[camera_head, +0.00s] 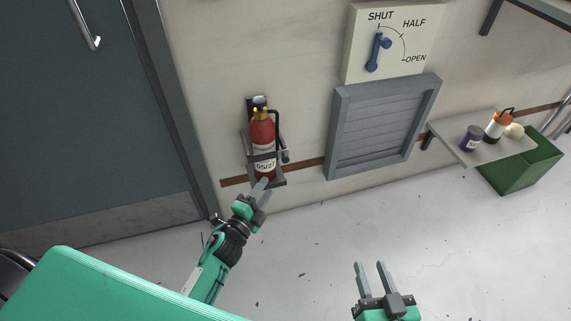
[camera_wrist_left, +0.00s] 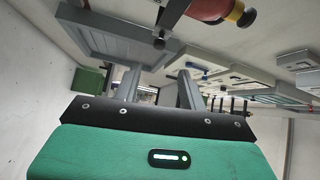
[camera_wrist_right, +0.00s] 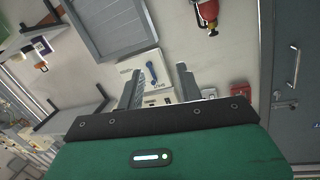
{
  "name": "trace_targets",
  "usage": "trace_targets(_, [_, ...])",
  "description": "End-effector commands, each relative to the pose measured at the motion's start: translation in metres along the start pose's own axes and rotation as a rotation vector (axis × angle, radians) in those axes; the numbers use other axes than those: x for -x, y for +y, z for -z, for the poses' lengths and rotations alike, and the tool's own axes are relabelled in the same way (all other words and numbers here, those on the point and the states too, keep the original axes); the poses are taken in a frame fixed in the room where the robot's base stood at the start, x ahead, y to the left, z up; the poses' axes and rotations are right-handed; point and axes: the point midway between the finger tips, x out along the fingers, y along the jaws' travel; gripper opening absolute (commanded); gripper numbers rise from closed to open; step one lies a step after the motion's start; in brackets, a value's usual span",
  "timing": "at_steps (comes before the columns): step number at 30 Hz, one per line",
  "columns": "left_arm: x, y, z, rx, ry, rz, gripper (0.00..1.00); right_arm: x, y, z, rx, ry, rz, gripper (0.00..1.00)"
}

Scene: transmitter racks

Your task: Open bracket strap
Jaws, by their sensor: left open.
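A red fire extinguisher (camera_head: 263,140) hangs upright in a dark wall bracket (camera_head: 281,181), left of the louvred vent. A strap (camera_head: 264,157) seems to cross its front near the white label; its latch is too small to tell. My left gripper (camera_head: 263,190) is open just below and in front of the bracket, its fingers close to the bracket's foot; contact cannot be told. In the left wrist view the extinguisher (camera_wrist_left: 212,8) shows at the top, outside the fingers. My right gripper (camera_head: 372,266) is open and empty, low above the floor. The right wrist view also shows the extinguisher (camera_wrist_right: 208,12).
A grey vent (camera_head: 375,125) sits below a SHUT/HALF/OPEN panel with a blue lever (camera_head: 375,52). A shelf (camera_head: 465,155) with a purple can and an orange-topped bottle is at right, above a green bin (camera_head: 525,170). A grey door (camera_head: 85,110) is at left.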

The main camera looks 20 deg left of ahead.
Motion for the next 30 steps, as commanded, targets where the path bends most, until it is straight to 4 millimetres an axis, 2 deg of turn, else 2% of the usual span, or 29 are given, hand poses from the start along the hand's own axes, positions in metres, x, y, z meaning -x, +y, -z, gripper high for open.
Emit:
trace_targets(11, [-0.062, 0.0, 0.0, 0.001, 0.0, 0.0, 0.42, -0.005, 0.005, 0.021, 0.017, 0.105, -0.005, 0.36])
trace_targets(18, [-0.102, 0.001, 0.0, 0.002, 0.0, -0.001, 0.42, -0.008, 0.009, 0.042, 0.032, 0.209, -0.008, 0.36])
trace_targets(24, [-0.124, 0.001, 0.0, 0.004, -0.001, -0.002, 0.42, -0.009, 0.011, 0.055, 0.041, 0.275, -0.01, 0.36])
trace_targets(30, [-0.131, 0.001, 0.0, 0.004, -0.001, -0.003, 0.42, -0.009, 0.011, 0.061, 0.045, 0.3, -0.01, 0.36])
